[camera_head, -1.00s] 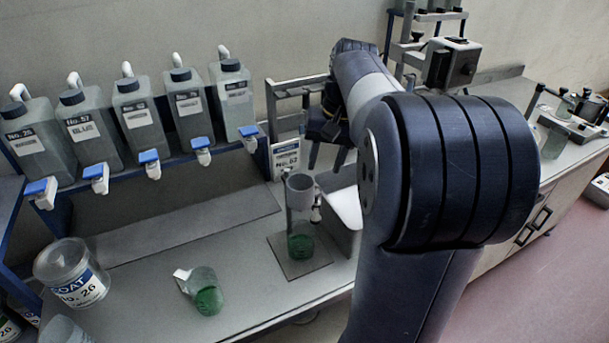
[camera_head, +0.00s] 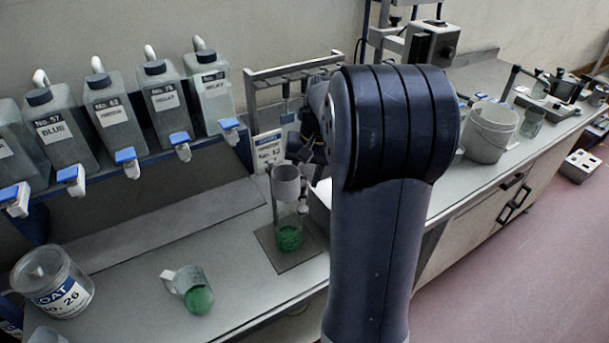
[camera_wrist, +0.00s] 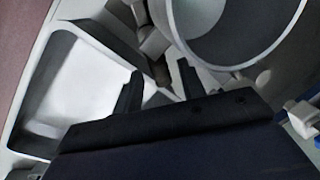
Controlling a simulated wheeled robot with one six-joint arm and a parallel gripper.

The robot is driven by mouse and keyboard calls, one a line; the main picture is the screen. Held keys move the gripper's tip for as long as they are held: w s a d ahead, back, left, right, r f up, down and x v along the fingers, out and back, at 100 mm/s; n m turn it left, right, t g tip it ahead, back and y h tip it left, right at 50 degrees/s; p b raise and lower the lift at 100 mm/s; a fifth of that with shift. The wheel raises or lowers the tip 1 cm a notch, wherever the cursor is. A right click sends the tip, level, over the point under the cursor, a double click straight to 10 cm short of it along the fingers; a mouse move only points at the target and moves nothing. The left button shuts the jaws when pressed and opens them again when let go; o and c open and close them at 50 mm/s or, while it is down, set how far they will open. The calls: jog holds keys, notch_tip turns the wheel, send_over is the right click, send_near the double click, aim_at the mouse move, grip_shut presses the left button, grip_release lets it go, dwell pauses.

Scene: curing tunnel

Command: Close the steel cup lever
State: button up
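The steel cup (camera_head: 286,187) stands upright above a clear beaker with green liquid (camera_head: 290,236) on a square plate. In the wrist view its round open rim (camera_wrist: 240,62) fills the upper right. A small pale fitting (camera_head: 303,208) shows at the cup's right side; I cannot tell whether it is the lever or how the lever is set. My gripper (camera_head: 312,150) is just behind and right of the cup, partly hidden by my arm. In the wrist view my gripper (camera_wrist: 160,88) has its two dark fingers apart, with nothing clearly held between them, just left of and below the cup rim.
A white tray (camera_wrist: 28,140) lies left in the wrist view. Labelled bottles with blue taps (camera_head: 120,115) line the left. A tilted beaker with green (camera_head: 190,290) and a tub (camera_head: 65,295) are in front. A grey bucket (camera_head: 490,130) stands right.

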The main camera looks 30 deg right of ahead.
jog(key=shift+f, duration=0.1)
jog(key=shift+c, duration=0.5)
grip_shut()
jog(key=shift+m, duration=0.3)
jog(key=shift+s+d+m+t+h+p, duration=0.3)
jog(key=shift+s+m, duration=0.35)
jog(key=shift+m, duration=1.25)
jog(key=shift+s+d+m+t+h+p, duration=0.1)
jog(key=shift+s+d+m+h+p, duration=0.4)
jog(key=shift+m, duration=1.4)
jog(key=shift+s+d+m+t+h+p, duration=0.15)
jog(key=shift+s+m, duration=0.6)
jog(key=shift+m, duration=1.15)
